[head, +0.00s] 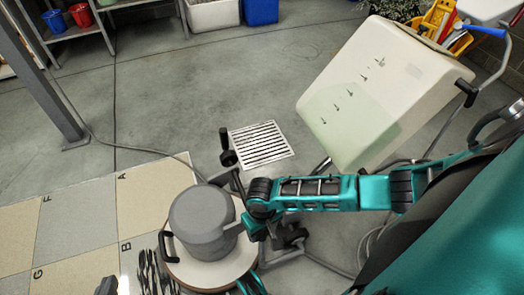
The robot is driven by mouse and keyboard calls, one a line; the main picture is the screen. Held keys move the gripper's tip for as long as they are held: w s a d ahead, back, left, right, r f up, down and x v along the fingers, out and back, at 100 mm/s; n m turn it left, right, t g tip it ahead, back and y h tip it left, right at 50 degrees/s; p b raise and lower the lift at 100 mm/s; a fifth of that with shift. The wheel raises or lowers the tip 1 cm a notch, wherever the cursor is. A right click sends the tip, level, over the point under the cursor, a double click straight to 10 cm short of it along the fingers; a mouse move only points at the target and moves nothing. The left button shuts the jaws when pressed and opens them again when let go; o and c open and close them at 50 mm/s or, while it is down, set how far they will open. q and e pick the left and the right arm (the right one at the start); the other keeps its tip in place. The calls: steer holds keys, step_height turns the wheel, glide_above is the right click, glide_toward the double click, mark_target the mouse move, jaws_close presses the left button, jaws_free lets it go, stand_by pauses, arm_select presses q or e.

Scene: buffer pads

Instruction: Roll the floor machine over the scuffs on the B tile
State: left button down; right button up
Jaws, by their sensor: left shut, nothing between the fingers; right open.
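The floor machine has a grey motor housing (200,215) on a round pale base (205,272), with a black loop handle (166,247) on its left side. Dark streaky scuffs (150,270) lie on the grey B tile (142,242), directly left of the base. The base hides part of that tile. My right gripper (252,230), at the end of the teal arm from the right, is open close beside the housing's right side; its fingers are hard to make out. My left gripper (107,286) is shut and empty at the bottom edge, left of the scuffs, mostly cut off.
Lettered tiles, with the A tile (150,200) behind B, cover the floor at left. A cable (90,130) runs across the floor. A metal post (45,80) stands at left. The upper-middle floor is clear.

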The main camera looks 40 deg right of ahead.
jaws_close()
stand_by(0.4)
